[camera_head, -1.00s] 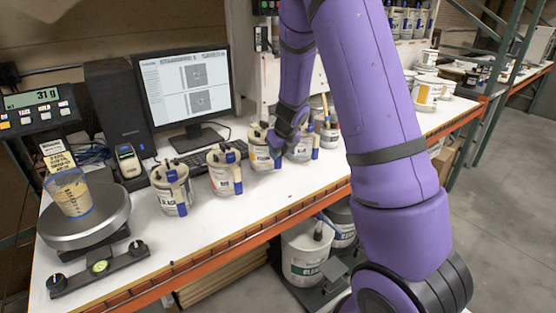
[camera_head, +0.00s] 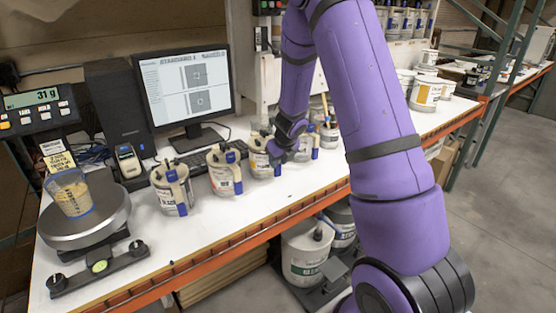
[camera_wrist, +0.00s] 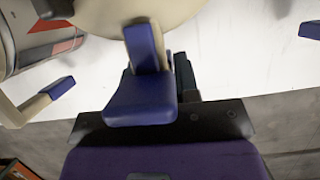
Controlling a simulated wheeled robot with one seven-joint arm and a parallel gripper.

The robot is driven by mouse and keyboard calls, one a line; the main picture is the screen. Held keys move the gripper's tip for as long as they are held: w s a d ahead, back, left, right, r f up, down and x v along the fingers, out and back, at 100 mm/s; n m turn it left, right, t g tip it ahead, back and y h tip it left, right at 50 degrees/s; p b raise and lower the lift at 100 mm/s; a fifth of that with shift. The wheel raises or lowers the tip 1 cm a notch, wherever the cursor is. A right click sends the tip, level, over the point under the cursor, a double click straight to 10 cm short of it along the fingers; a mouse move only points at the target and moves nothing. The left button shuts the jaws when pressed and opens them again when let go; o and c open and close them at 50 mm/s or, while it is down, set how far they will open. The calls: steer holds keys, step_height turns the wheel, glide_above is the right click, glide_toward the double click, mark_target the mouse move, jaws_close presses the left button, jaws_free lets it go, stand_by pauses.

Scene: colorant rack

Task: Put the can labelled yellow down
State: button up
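The can labelled yellow (camera_head: 260,164) is upright in the row on the white bench, with a yellow patch on its label. In the wrist view, its round beige top (camera_wrist: 190,14) is at the upper edge and its blue-ended handle (camera_wrist: 143,95) is in front of me. My gripper (camera_head: 279,150) is at the can's right side. The wrist view shows its dark fingers (camera_wrist: 158,80) close about the handle, partly hidden by it. The can's base is at or very near the bench top; I cannot tell whether it touches.
Two similar cans, one white-labelled (camera_head: 172,192) and one red-labelled (camera_head: 224,176), stand to the left. Another can (camera_head: 305,147) is close on the right. A scale (camera_head: 108,222) bears a cup (camera_head: 70,194). A monitor (camera_head: 186,97) stands behind. The bench front is clear.

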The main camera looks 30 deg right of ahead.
steer(key=o, duration=0.3)
steer(key=shift+r, duration=0.1)
steer(key=shift+r, duration=0.3)
steer(key=s+a+r+n+y, duration=0.1)
steer(key=s+a+r+n, duration=0.4)
steer(key=r, duration=0.5)
steer(key=s+a+r+n+y, duration=0.1)
steer(key=s+a+r+n, duration=0.2)
steer(key=s+r+n, duration=0.45)
steer(key=s+a+r+n, duration=0.2)
steer(key=s+r+n, duration=0.1)
steer(key=s+n, duration=0.4)
steer(key=s+a+r+n+h, duration=0.1)
steer(key=s+a+r+n, duration=0.2)
steer(key=s+n, duration=0.4)
steer(key=s+a+r+n+h, duration=0.1)
steer(key=s+a+r+n, duration=0.1)
steer(key=s+r+n, duration=0.3)
steer(key=s+n, duration=0.3)
steer(key=n, duration=0.1)
steer(key=shift+a+t, duration=0.2)
steer(key=shift+t, duration=0.1)
